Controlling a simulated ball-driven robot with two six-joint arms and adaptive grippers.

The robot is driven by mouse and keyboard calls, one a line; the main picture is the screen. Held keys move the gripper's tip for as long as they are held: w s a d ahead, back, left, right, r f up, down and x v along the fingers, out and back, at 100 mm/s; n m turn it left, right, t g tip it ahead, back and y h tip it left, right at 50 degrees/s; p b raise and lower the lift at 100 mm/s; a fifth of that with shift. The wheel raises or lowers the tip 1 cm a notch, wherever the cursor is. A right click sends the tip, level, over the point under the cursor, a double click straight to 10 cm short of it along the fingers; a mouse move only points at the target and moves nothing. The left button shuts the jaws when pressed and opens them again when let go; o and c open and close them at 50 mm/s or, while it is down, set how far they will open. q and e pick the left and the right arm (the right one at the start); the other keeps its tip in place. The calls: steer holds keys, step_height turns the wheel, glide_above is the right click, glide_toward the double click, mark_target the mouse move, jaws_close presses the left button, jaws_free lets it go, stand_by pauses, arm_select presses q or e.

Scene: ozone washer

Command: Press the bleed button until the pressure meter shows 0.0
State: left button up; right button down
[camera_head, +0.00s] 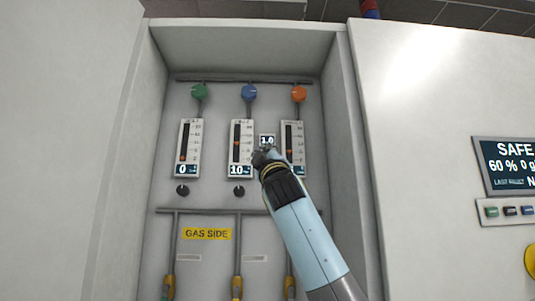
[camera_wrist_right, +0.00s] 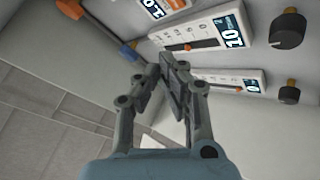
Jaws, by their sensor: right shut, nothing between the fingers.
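A small display (camera_head: 267,140) in the recessed panel reads 1.0 in the head view. My right gripper (camera_head: 262,155) is just below it, between the middle meter (camera_head: 238,152) and the right meter (camera_head: 299,135). The gripper is shut and empty; its closed fingers also show in the wrist view (camera_wrist_right: 165,78). I cannot make out the bleed button; the gripper and arm cover the panel below the display. Whether the fingertips touch the panel is unclear. My left gripper is not in view.
Green (camera_head: 199,91), blue (camera_head: 249,92) and orange (camera_head: 299,93) knobs sit above the meters. Black knobs (camera_head: 182,190) sit below. Pipes and a yellow GAS SIDE label (camera_head: 206,234) are lower. The recess's right wall (camera_head: 345,150) stands close to my arm.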

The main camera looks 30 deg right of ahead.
steer(key=r, duration=0.1)
steer(key=s+r, duration=0.1)
steer(key=r, duration=0.1)
steer(key=shift+s+r+t+h, duration=0.25)
steer(key=shift+r+t+h, duration=0.05)
steer(key=shift+w, duration=0.1)
steer(key=w+d+b, duration=0.4)
steer(key=w+b, duration=0.2)
steer(key=w, duration=0.1)
steer(key=shift+w+d, duration=0.2)
steer(key=shift+d, duration=0.1)
stand_by(1.2)
steer(key=shift+w+d+b, duration=0.15)
steer(key=shift+w+b, duration=0.2)
steer(key=shift+b, duration=0.25)
